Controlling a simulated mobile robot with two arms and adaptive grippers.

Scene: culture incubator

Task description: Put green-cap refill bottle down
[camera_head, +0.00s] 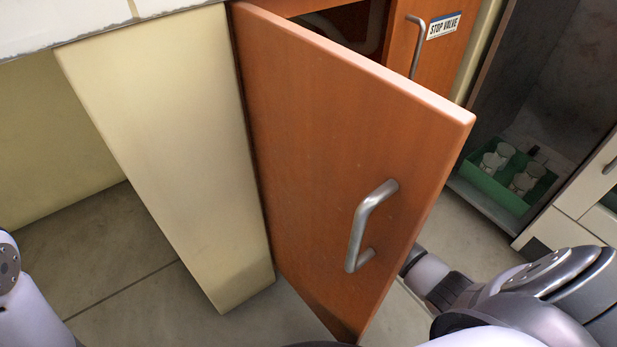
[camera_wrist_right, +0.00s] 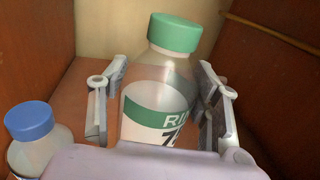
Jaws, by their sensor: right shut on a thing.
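The green-cap refill bottle (camera_wrist_right: 165,85) stands roughly upright, slightly tilted in the picture, in the right wrist view. It is clear with a green and white label. My right gripper (camera_wrist_right: 164,100) is shut on it, one finger on each side. The bottle is inside a wooden cabinet; its base is hidden by my gripper's body. In the head view the open cabinet door (camera_head: 340,140) hides my right gripper and the bottle. My left gripper is out of view; only part of my left arm shows at the left edge.
A blue-cap bottle (camera_wrist_right: 35,140) stands at the left in the cabinet, beside my gripper. Brown cabinet walls are close on both sides. The door has a metal handle (camera_head: 369,226). A green tray (camera_head: 484,186) with several white containers sits in a recess at the right.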

